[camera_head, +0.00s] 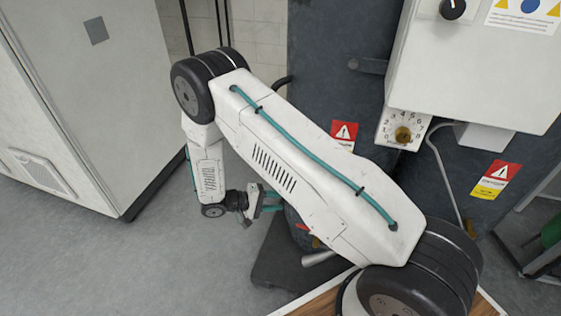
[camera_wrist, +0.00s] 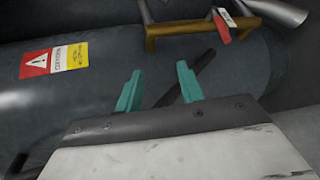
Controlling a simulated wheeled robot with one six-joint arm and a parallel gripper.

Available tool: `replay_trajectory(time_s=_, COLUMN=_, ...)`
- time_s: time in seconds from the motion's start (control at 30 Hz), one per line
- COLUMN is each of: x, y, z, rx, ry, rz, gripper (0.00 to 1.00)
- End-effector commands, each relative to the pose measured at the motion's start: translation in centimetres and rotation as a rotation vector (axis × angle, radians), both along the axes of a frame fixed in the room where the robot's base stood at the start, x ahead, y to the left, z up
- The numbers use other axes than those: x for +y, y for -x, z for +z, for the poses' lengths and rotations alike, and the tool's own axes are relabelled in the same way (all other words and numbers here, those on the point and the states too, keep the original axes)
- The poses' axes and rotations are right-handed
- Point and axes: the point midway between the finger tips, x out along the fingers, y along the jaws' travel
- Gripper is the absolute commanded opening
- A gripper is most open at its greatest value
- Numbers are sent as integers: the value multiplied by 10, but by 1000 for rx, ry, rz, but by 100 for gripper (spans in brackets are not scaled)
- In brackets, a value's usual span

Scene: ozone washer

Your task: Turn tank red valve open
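The tank (camera_wrist: 110,35) is a dark, rounded body that fills most of the wrist view. A red valve handle (camera_wrist: 221,27) shows at the top right of the wrist view, by a brass pipe (camera_wrist: 190,30). My gripper (camera_wrist: 158,78) has two teal fingers standing apart, with nothing held. The red handle lies beyond and to the right of the fingertips, apart from them. In the head view my gripper (camera_head: 270,202) is low beside the dark tank, and my arm hides much of that area.
A grey metal pipe end (camera_wrist: 278,12) is right of the handle. A dark bar (camera_wrist: 200,68) shows behind the fingers. A white cabinet (camera_head: 70,100) stands at left in the head view, with open grey floor (camera_head: 150,265) in front. A control box (camera_head: 480,60) is at upper right.

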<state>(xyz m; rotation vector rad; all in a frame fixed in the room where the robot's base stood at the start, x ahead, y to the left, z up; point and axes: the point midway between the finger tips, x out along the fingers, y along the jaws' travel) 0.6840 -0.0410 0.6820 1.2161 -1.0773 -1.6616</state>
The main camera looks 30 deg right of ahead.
Motion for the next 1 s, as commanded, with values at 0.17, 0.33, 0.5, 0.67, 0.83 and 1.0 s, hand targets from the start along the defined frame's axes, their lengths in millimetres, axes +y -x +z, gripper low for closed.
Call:
replay_trajectory(time_s=0.17, x=-1, y=-4, z=38, rx=-2, ry=-50, rz=-43, gripper=38)
replay_trajectory(time_s=0.33, x=-2, y=-4, z=72, rx=0, ry=-101, rz=-80, gripper=38)
replay_trajectory(time_s=0.5, x=-3, y=-3, z=106, rx=-2, ry=-157, rz=-114, gripper=38)
replay_trajectory(time_s=0.67, x=-5, y=2, z=138, rx=-5, ry=-214, rz=-145, gripper=38)
replay_trajectory(time_s=0.83, x=-7, y=8, z=165, rx=-7, ry=-268, rz=-167, gripper=38)
replay_trajectory(time_s=1.0, x=-8, y=13, z=182, rx=-8, ry=-303, rz=-181, gripper=38)
